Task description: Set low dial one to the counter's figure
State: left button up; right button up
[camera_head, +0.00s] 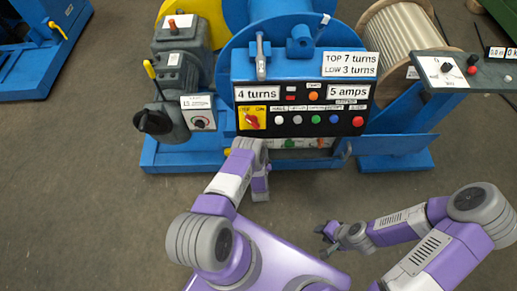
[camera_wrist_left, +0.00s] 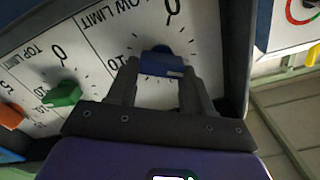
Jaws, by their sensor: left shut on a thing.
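In the left wrist view the dial panel appears upside down. Its blue knob (camera_wrist_left: 162,60) sits on the scale lettered "LOW LIMIT". My left gripper (camera_wrist_left: 158,73) has a finger on each side of this knob and is shut on it; the knob's exact pointer reading is hard to tell. A green knob (camera_wrist_left: 62,94) sits on the neighbouring "TOP LIMIT" scale. In the head view the counter window (camera_head: 257,93) reads "4 turns". A sign (camera_head: 350,64) reads "TOP 7 turns, LOW 3 turns". My right gripper (camera_head: 328,239) is open and empty above the floor.
The blue console carries a "5 amps" window (camera_head: 348,91), a red switch on a yellow plate (camera_head: 252,120) and several coloured buttons. A grey motor (camera_head: 182,65) stands at left. A side box with a knob (camera_head: 443,70) stands at right. The floor in front is clear.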

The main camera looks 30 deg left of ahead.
pick_arm(q)
jog(key=shift+d+f+m, duration=0.1)
jog(key=shift+m, duration=0.7)
jog(key=shift+s, duration=0.1)
jog(key=o, duration=1)
jog(key=shift+o, duration=0.2)
jog(key=p+v, duration=0.2)
jog(key=v, duration=0.5)
jog(key=shift+s+d, duration=0.15)
jog(key=shift+s, duration=0.05)
jog(key=shift+w, duration=0.1)
